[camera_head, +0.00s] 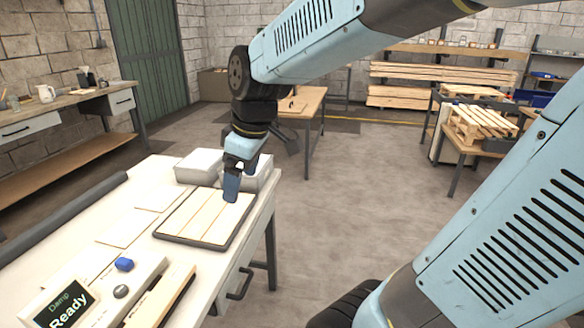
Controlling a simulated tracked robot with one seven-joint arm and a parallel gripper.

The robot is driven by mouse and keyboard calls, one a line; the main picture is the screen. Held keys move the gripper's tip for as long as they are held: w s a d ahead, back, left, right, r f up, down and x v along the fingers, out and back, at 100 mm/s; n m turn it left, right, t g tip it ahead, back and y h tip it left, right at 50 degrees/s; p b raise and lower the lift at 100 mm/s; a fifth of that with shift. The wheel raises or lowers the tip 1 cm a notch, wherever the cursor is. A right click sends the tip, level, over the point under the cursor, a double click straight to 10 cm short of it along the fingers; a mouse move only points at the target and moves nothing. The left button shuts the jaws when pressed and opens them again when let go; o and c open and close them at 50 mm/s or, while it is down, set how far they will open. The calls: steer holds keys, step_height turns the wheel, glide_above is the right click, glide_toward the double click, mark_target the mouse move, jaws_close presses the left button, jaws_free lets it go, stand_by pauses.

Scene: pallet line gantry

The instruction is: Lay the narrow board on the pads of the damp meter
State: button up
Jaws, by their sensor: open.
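The damp meter (92,308) is a pale box at the lower left, with a screen reading "Damp Ready", a blue button and a grey knob. A narrow light wooden board (160,297) lies along its right side, cut off by the bottom edge; I cannot tell whether it rests on pads. A dark-rimmed tray (204,244) farther back on the bench holds pale boards (196,216) side by side. My gripper (231,196) points down at the tray's right end, open, with nothing seen in it. Its fingers overlap, and I cannot tell whether they touch a board.
Two pale boxes (199,165) stand behind the tray, close to my gripper. Flat pale sheets (127,228) lie left of the tray on the white bench (60,250). A wooden table (302,104) and a pallet stack (482,123) stand farther off. The floor between is clear.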

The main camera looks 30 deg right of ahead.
steer(key=s+d+r+m+t+h, duration=0.1)
steer(key=s+d+r+m+t, duration=0.1)
steer(key=s+d+m, duration=0.5)
steer(key=r+m, duration=0.1)
steer(key=m, duration=0.1)
steer(key=shift+s+r+m+t+h, duration=0.3)
steer(key=shift+s+t, duration=0.05)
steer(key=shift+t, duration=0.05)
